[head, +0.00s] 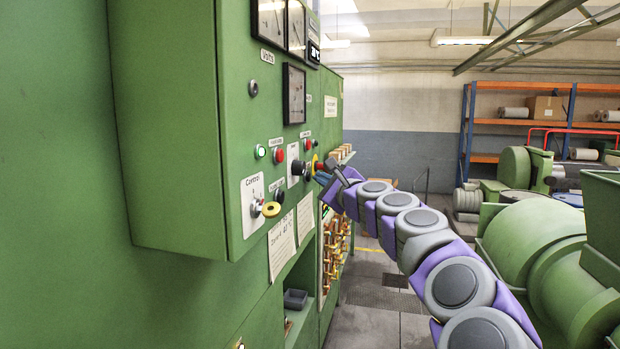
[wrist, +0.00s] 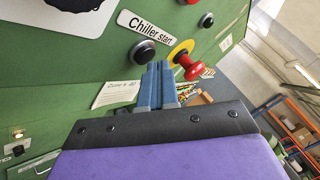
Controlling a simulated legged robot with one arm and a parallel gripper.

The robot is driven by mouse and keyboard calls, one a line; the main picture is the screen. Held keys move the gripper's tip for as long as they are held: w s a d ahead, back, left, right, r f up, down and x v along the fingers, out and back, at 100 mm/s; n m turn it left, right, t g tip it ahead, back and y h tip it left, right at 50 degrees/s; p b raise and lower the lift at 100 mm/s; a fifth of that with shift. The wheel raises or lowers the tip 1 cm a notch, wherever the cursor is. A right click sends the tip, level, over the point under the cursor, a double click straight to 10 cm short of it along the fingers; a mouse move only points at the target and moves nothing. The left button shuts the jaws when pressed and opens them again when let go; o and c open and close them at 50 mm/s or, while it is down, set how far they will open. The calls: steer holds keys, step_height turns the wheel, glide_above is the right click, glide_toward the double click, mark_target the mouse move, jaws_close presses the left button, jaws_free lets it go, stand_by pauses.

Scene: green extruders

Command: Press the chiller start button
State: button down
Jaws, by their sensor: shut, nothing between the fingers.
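The chiller start button (wrist: 143,52) is a round black button in a grey ring on the green panel. The white "Chiller start" label (wrist: 148,27) sits just above it in the wrist view. My gripper (wrist: 159,67) is shut and empty, its blue-grey fingers side by side. In that view the fingertips overlap the lower right edge of the button; I cannot tell whether they touch it. In the head view my gripper (head: 318,176) is close to the panel face, at the right end of the button rows. I cannot make out the chiller start button for sure there.
A red mushroom knob on a yellow base (wrist: 187,65) is close to the right of my fingers. Green machines (head: 535,235) stand at right. The floor (head: 370,328) between is clear.

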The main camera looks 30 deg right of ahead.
steer(key=shift+w+a, duration=0.25)
steer(key=shift+w, duration=0.05)
stand_by(0.7)
steer(key=shift+s+d, duration=0.1)
stand_by(0.3)
steer(key=shift+s+d+p, duration=0.35)
steer(key=shift+s+d, duration=0.05)
steer(key=shift+s, duration=0.1)
steer(key=s+d+p, duration=0.1)
steer(key=s+d, duration=0.2)
steer(key=s, duration=0.1)
steer(key=shift+d, duration=0.15)
stand_by(0.4)
steer(key=shift+w, duration=0.15)
stand_by(0.6)
